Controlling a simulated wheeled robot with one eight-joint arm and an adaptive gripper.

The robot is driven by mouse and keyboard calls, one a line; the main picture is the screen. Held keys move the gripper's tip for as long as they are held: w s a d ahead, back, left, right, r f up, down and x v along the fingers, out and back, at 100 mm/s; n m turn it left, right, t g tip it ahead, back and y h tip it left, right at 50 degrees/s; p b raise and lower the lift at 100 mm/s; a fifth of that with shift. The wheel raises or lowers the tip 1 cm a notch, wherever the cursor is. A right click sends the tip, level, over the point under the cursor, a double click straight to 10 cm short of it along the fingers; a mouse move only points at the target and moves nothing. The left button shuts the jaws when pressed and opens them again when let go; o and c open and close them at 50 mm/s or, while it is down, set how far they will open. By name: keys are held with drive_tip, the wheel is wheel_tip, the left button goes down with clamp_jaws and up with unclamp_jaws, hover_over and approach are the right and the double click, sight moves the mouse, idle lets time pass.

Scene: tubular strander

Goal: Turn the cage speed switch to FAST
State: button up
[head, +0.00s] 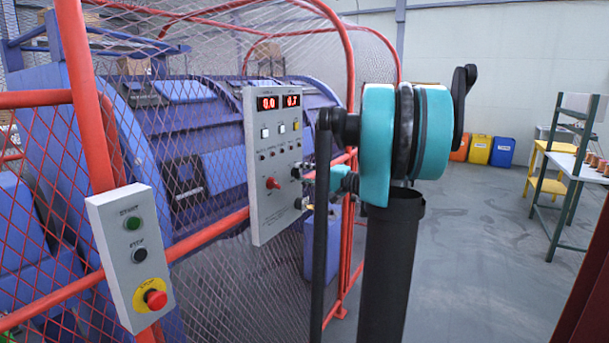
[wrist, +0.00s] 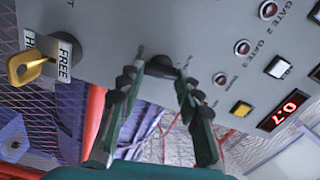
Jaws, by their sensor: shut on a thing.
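The grey control panel (head: 272,160) hangs on the red cage frame in the head view. Its switches also show close up in the wrist view, seen turned over. My gripper (wrist: 163,66) reaches the panel face with one finger on each side of a black knob (wrist: 160,70), shut on it. The knob's label is hidden, so I cannot read its setting or name. In the head view my gripper (head: 308,188) is at the panel's lower right edge, small and partly behind my arm.
A yellow key (wrist: 25,65) beside a FREE label sticks out near the knob. A yellow button (wrist: 241,109) and a red display (wrist: 284,110) are on the other side. A start-stop box (head: 132,255) with a red emergency button is at lower left. Wire mesh surrounds the machine.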

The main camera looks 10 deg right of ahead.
drive_tip(key=shift+f+m, duration=0.2)
drive_tip(key=shift+m, duration=3.7)
drive_tip(key=o, duration=1.2)
drive_tip(key=shift+c, duration=0.2)
drive_tip(key=shift+s, duration=0.1)
drive_tip(key=v, duration=1.2)
